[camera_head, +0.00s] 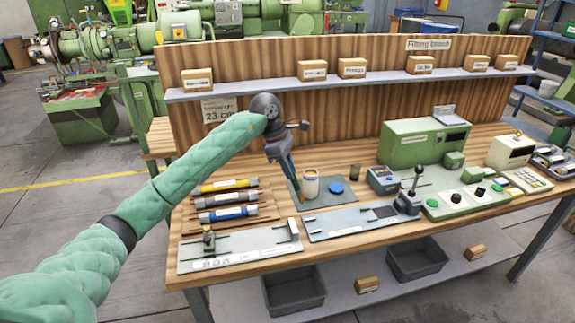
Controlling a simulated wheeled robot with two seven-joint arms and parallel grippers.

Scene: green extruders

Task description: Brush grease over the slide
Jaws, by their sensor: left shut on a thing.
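My left gripper (287,163) hangs over the bench, pointing down at the dark mat (322,204). It is shut on a thin brush (300,196), whose brownish lower end shows just left of the jar; the rest of it is mostly hidden by the fingers. An open pale grease jar (311,183) stands on the mat, with a round blue lid (336,188) lying to its right. In front lie a grey-blue plate with rails and a dark patch (363,221) and a pale plate with small fittings (240,246). I cannot tell which is the slide. My right gripper is out of view.
Several coloured tubes (228,198) lie on a wooden rack at left. A green machine (425,142), a lever device (409,200) and a button panel (462,199) fill the right. Small labelled boxes (312,70) line the shelf. Grey bins (294,290) sit below.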

